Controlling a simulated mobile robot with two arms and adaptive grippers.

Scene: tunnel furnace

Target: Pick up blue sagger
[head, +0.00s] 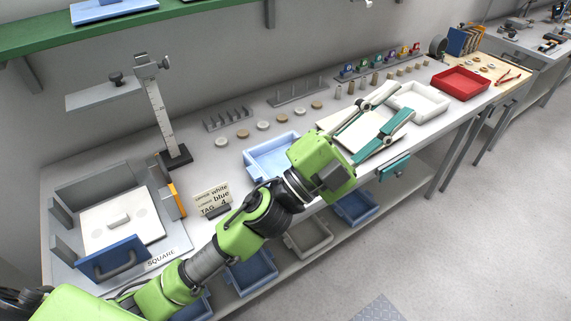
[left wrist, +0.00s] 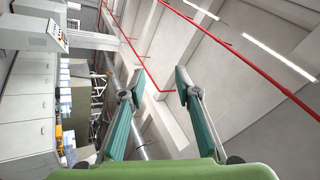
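A light blue sagger (head: 271,153), a shallow open tray, sits on the grey bench left of my left gripper in the head view. My left forearm and wrist cover its right front part. My left gripper (head: 398,101) is open and empty, its teal fingers spread above a white slab on the bench. In the left wrist view the two fingers (left wrist: 158,88) are apart with nothing between them, and that camera faces the wall and ceiling; the sagger does not show there. My right gripper is not in view.
A white tray (head: 421,100) and red tray (head: 460,84) stand farther right. A sign (head: 212,198), a height gauge (head: 160,115) and a furnace-like box with a blue door (head: 115,259) are left. Round discs (head: 263,125) lie behind the sagger.

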